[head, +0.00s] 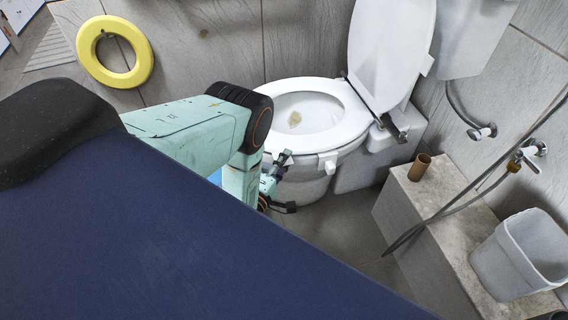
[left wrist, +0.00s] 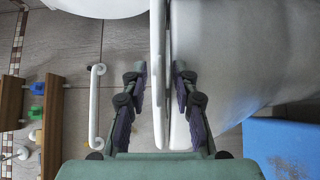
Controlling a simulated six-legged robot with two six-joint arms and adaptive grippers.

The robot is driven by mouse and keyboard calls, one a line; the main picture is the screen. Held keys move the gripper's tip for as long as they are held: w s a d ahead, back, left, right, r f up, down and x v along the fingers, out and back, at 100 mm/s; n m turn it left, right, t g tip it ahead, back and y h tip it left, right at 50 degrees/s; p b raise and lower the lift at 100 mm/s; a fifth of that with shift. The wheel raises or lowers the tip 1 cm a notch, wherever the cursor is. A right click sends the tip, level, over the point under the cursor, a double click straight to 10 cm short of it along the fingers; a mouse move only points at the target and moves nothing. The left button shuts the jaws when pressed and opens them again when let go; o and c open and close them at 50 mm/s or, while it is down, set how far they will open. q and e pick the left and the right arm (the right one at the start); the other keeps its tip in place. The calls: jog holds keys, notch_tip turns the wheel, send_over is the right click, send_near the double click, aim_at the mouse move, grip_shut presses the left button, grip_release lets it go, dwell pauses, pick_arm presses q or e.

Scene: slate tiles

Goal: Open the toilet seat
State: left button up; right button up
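The white toilet (head: 310,165) stands against the wall, with its lid (head: 391,50) raised. The ring-shaped seat (head: 340,135) lies down flat on the bowl. My left gripper (head: 287,182) is low in front of the bowl, just under the seat's front edge. In the left wrist view my left gripper (left wrist: 160,72) has its two fingers apart, one on each side of a narrow white edge (left wrist: 158,45). The pale curved bowl (left wrist: 235,50) fills the right there. I cannot tell whether either finger touches. My right gripper is not in view.
A stone ledge (head: 430,215) at right carries a brown cup (head: 419,167) and a grey bin (head: 518,262). A hose (head: 440,215) hangs over it from a wall tap. A yellow ring (head: 90,50) is on the wall at left. Floor before the toilet is clear.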

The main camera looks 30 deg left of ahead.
pick_arm(q)
grip_shut()
dwell(0.3)
dwell(0.6)
